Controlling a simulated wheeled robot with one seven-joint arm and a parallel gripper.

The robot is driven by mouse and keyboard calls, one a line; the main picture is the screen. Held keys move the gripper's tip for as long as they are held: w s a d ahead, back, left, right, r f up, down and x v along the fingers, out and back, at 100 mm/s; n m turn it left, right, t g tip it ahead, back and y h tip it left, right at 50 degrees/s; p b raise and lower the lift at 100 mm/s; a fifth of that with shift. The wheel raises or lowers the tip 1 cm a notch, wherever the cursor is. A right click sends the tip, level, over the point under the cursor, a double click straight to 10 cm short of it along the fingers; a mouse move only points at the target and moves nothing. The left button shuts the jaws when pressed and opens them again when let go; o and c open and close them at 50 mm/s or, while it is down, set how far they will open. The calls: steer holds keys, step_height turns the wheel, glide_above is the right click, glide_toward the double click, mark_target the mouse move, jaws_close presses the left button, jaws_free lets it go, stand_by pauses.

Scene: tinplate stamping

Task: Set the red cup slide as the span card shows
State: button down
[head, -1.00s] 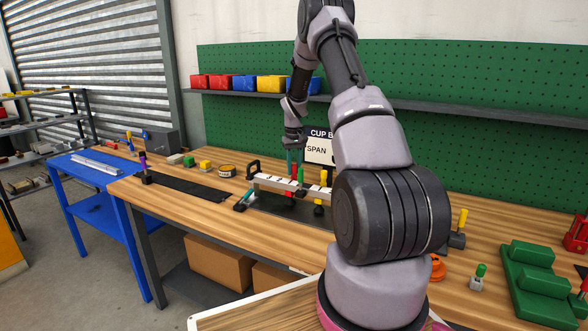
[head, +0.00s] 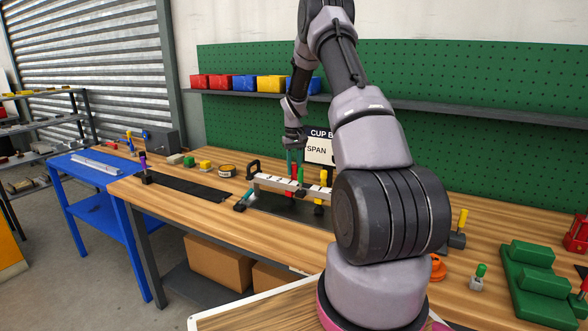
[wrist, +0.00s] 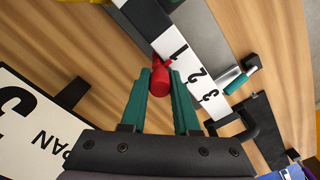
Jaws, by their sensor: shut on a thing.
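The red cup slide (wrist: 160,80) shows as a red knob at the edge of a white numbered beam (wrist: 207,97), close to the mark 1. My gripper (wrist: 160,82) is shut on the red slide, with a green finger on each side. In the head view my gripper (head: 293,160) is above the beam (head: 272,184), small and partly hard to make out. The span card (head: 318,150) stands behind the beam. In the wrist view the card (wrist: 28,125) is upside down, with SPAN and a large, partly cut-off figure that looks like a 3.
My arm hides the beam's right end.

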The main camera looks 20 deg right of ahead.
steer(key=w+a, duration=0.5)
steer(key=w, duration=0.2)
steer(key=shift+w+a+r, duration=0.15)
steer(key=shift+w+a, duration=0.1)
steer(key=shift+a, duration=0.1)
steer(key=c, duration=0.6)
jaws_free()
steer(key=shift+a, duration=0.1)
steer(key=shift+c, duration=0.2)
step_height(320, 180, up, 11)
steer(key=shift+f, duration=0.2)
